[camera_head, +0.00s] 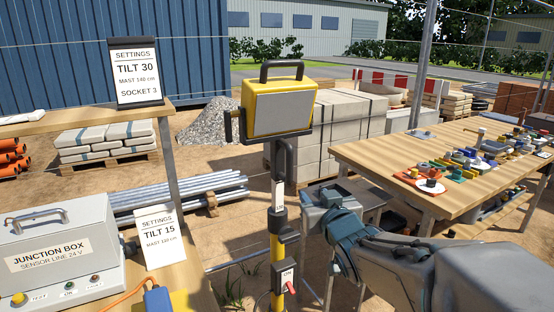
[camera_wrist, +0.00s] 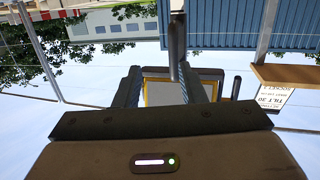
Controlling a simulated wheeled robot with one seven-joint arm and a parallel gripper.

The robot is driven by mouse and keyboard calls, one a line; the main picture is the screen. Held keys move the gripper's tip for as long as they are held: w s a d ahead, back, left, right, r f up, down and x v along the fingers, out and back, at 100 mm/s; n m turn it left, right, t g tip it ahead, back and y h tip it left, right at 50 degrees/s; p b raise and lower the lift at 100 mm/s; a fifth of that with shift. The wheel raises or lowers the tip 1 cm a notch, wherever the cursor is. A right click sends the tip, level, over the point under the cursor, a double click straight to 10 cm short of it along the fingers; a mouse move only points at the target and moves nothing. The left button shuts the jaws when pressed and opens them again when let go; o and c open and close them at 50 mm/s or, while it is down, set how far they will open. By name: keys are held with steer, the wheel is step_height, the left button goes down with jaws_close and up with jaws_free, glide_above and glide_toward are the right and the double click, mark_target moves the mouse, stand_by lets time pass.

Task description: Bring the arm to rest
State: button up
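My gripper (camera_head: 338,192) is on my arm, which reaches in from the lower right of the head view, just right of the lamp's mast (camera_head: 277,220). In the wrist view, which is upside down, its two dark fingers (camera_wrist: 160,88) stand apart with no object held between them. The yellow work lamp (camera_head: 278,108) stands on the mast, with a dark handle on top and another bar below its head. In the wrist view the lamp (camera_wrist: 165,93) shows beyond the fingers. A gap shows between my gripper and the lamp.
A wooden table (camera_head: 375,163) with several small parts stands right. At left are a junction box (camera_head: 50,245), a TILT 30 card (camera_head: 137,72) and a TILT 15 card (camera_head: 160,238). Pallets and pipes lie behind.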

steer(key=s+d+f+m+g+h, duration=0.1)
steer(key=s+f+g, duration=0.5)
steer(key=s, duration=0.5)
steer(key=s+d+f+m+g+h, duration=0.1)
steer(key=s+d+f+g, duration=0.1)
steer(key=s+f+g, duration=0.5)
steer(key=s+f, duration=0.1)
steer(key=s, duration=0.3)
steer(key=shift+d+g+h, duration=0.15)
steer(key=shift+g+h, duration=0.15)
steer(key=shift+s+d, duration=0.1)
steer(key=shift+s, duration=0.05)
